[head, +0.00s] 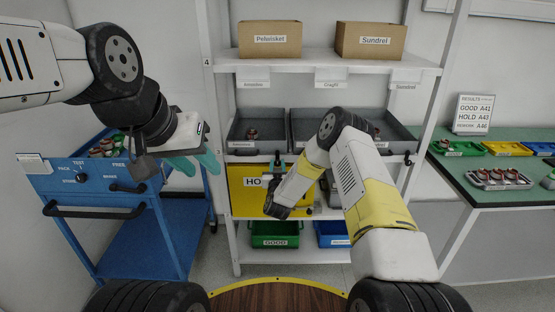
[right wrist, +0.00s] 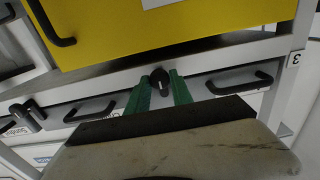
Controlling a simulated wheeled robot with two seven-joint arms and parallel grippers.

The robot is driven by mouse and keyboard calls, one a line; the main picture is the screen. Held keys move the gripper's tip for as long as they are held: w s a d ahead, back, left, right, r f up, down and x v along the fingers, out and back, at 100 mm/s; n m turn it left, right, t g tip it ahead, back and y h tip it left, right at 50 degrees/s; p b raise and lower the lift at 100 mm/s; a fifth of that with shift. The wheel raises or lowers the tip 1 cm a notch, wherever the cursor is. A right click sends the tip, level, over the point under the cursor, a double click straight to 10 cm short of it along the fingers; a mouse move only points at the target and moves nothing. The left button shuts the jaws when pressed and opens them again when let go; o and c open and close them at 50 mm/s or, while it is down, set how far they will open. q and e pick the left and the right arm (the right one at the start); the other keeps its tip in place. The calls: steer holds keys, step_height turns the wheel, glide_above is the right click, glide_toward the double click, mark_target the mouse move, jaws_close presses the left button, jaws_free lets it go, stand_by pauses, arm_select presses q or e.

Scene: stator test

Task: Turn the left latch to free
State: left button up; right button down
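The left latch (right wrist: 160,82), a small black knob, is on the pale shelf rail and shows between my right gripper's fingertips in the right wrist view. My right gripper (right wrist: 160,88) has green fingers, one on each side of the latch, with a narrow gap; I cannot tell whether either finger touches it. In the head view the right gripper (head: 278,166) is at the rail below the grey drawers, its wrist partly covering it. My left gripper (head: 197,164) has teal fingers apart and empty, in front of the blue cart, away from the latch.
A second black latch (right wrist: 30,115) is on the rail. A yellow HOLD container (head: 240,198) is under it, with green (head: 275,228) and blue (head: 332,228) bins below. Grey drawers (head: 313,125) have black handles. A blue cart (head: 90,185) is left; a green table (head: 480,190) is right.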

steer(key=shift+n, duration=0.3)
steer(key=n, duration=0.3)
steer(key=shift+a+n, duration=0.2)
steer(key=shift+n, duration=0.2)
steer(key=n, duration=0.4)
steer(key=shift+n, duration=0.3)
steer(key=n, duration=0.4)
steer(key=shift+f, duration=0.1)
steer(key=shift+f+n, duration=0.1)
steer(key=shift+n, duration=2.4)
steer(key=c, duration=1.1)
jaws_free()
steer(key=shift+c, duration=0.2)
